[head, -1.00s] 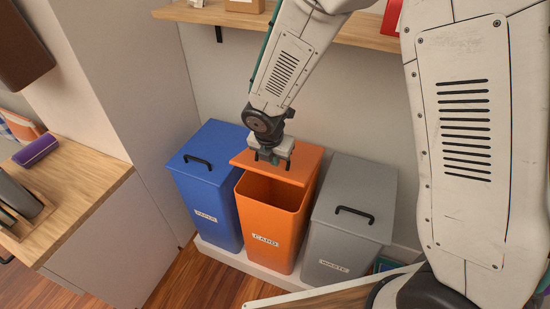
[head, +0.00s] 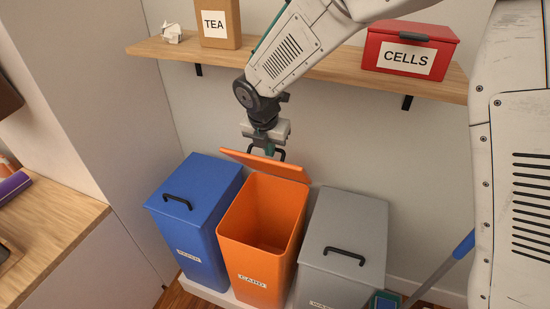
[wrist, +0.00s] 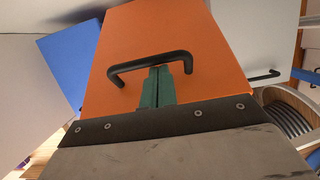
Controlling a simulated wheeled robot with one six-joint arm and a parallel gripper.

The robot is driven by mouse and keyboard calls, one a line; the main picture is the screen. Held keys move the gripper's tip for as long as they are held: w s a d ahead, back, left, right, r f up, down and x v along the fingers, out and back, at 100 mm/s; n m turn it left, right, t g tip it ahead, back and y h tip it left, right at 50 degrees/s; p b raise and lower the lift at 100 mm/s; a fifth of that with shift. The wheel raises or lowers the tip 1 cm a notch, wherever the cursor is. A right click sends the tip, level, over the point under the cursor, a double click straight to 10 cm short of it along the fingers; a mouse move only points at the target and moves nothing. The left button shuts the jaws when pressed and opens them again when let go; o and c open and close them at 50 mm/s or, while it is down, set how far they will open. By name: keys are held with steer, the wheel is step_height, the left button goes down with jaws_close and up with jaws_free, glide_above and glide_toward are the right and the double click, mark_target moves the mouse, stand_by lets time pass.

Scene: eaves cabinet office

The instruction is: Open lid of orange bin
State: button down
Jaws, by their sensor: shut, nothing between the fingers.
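The orange bin (head: 247,243) stands in the middle of a row of three bins, with its inside showing in the head view. Its orange lid (head: 240,160) is raised and tilted back at the rear edge. My gripper (head: 270,151) is at the lid's dark handle (head: 280,153). In the wrist view the lid (wrist: 150,35) fills the middle, and the handle (wrist: 122,67) crosses just beyond my green fingertips (wrist: 158,80). The fingers are together with nothing between them; I cannot tell whether they touch the handle.
A blue bin (head: 205,190) stands left and a grey bin (head: 345,225) right, both with lids shut. A wooden shelf (head: 310,66) above holds a TEA box (head: 216,25) and a red CELLS box (head: 408,50). A wooden counter (head: 55,225) is at the left.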

steer(key=shift+w+d+r, duration=0.1)
steer(key=shift+w+r, duration=0.05)
steer(key=shift+w, duration=0.15)
steer(key=v, duration=0.5)
steer(key=shift+r, duration=0.2)
steer(key=shift+s+a+f+n+t, duration=0.65)
steer(key=shift+s+a, duration=1.75)
steer(key=shift+s, duration=3.6)
steer(key=w+r+m+t+h, duration=0.1)
steer(key=w+r+t+h, duration=0.1)
steer(key=w+t, duration=0.35)
steer(key=x, duration=0.9)
steer(key=shift+w+d+f, duration=0.2)
steer(key=shift+d+f, duration=0.1)
steer(key=shift+d, duration=0.1)
steer(key=shift+d+m+g, duration=0.1)
steer(key=shift+m+g, duration=0.15)
steer(key=shift+g, duration=0.05)
